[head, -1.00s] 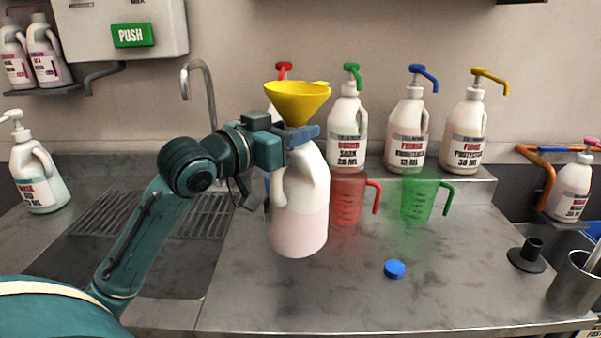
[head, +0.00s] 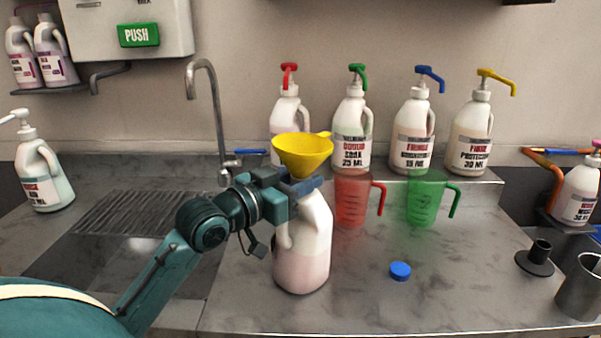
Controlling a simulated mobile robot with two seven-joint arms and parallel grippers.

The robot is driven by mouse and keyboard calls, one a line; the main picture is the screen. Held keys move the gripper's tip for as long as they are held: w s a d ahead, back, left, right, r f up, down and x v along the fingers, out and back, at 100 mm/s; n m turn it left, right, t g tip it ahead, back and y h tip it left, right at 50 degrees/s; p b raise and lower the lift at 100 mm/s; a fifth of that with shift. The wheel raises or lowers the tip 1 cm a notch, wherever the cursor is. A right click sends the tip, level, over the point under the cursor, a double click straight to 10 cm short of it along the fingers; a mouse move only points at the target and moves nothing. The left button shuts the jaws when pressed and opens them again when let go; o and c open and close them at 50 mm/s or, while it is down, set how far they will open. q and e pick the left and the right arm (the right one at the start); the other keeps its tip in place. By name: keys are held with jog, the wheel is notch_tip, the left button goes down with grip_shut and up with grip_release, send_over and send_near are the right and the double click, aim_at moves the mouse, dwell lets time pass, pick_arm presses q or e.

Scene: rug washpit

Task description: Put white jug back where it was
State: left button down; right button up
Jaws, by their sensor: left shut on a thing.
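The white jug (head: 304,250) is a handled white bottle with pinkish liquid in its lower part. A yellow funnel (head: 302,152) sits in its mouth. My left gripper (head: 305,186) is shut on the jug's neck, just under the funnel. The jug is over the front middle of the steel counter (head: 350,305), slightly tilted. I cannot tell whether its base touches the counter. My right gripper is not in view.
A red measuring jug (head: 351,200) and a green one (head: 426,203) stand right of the jug. A blue cap (head: 400,271) lies in front. Pump bottles (head: 412,138) line the back ledge. A sink drainer (head: 130,215) and tap (head: 215,110) are left. A black funnel-shaped stand (head: 537,258) is at right.

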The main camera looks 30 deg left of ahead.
pick_arm(q)
jog(key=shift+r, duration=0.1)
jog(key=c, duration=1)
grip_release()
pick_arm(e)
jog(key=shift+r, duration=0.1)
pick_arm(q)
jog(key=shift+s, duration=0.35)
jog(key=p+v, duration=0.4)
jog(key=v, duration=0.7)
jog(key=shift+s, duration=0.15)
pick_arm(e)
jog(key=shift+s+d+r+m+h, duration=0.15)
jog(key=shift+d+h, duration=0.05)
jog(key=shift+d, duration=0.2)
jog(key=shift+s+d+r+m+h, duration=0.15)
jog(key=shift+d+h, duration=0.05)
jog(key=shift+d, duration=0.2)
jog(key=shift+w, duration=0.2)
